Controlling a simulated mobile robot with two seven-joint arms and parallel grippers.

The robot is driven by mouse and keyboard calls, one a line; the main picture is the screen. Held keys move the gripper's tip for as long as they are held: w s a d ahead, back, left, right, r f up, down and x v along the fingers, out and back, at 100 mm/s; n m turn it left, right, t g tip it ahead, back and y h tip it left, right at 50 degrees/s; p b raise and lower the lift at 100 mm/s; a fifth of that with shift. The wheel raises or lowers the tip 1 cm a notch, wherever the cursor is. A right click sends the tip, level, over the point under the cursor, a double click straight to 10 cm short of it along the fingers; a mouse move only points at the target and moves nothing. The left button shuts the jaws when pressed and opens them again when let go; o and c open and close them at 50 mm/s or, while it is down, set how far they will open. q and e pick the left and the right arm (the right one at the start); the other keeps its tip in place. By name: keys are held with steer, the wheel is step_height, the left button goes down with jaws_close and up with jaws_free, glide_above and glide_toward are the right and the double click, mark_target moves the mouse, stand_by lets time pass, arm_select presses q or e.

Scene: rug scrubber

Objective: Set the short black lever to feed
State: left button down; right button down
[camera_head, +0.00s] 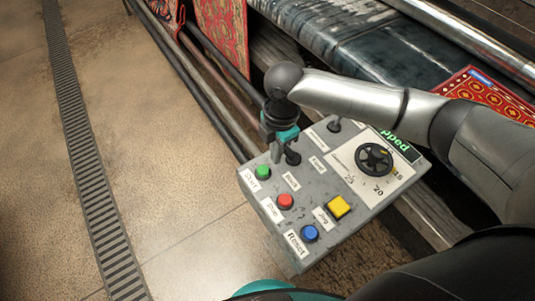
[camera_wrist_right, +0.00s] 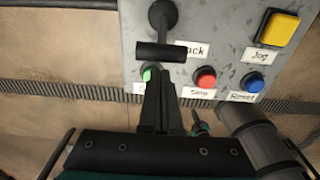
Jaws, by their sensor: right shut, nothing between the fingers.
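The short black lever (camera_head: 292,157) stands on the grey control panel (camera_head: 270,208), close to the right gripper. In the right wrist view its black crossbar (camera_wrist_right: 161,51) lies across the picture beside a label that reads "ack", its first letter hidden. My right gripper (camera_head: 277,156) points down over the panel beside the lever. Its fingers (camera_wrist_right: 162,80) are shut and empty, with the tips just below the crossbar in the wrist view; I cannot tell whether they touch. My left gripper is not in view.
The panel carries green (camera_head: 263,172), red (camera_head: 285,201), blue (camera_head: 310,233) and yellow (camera_head: 340,207) buttons close by. A black dial (camera_head: 374,159) and another black lever (camera_head: 334,125) are farther right. Rollers and rugs lie behind; open floor (camera_head: 150,130) is at left.

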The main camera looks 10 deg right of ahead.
steer(key=shift+w+d+r, duration=0.15)
steer(key=shift+d+r, duration=0.05)
steer(key=shift+d, duration=0.25)
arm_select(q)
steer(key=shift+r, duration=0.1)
arm_select(e)
steer(key=shift+r, duration=0.1)
steer(key=shift+d, duration=0.15)
arm_select(q)
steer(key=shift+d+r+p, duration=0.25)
steer(key=shift+p, duration=0.05)
arm_select(e)
steer(key=shift+w+d+y, duration=0.1)
steer(key=shift+d+y, duration=0.05)
steer(key=shift+y, duration=0.25)
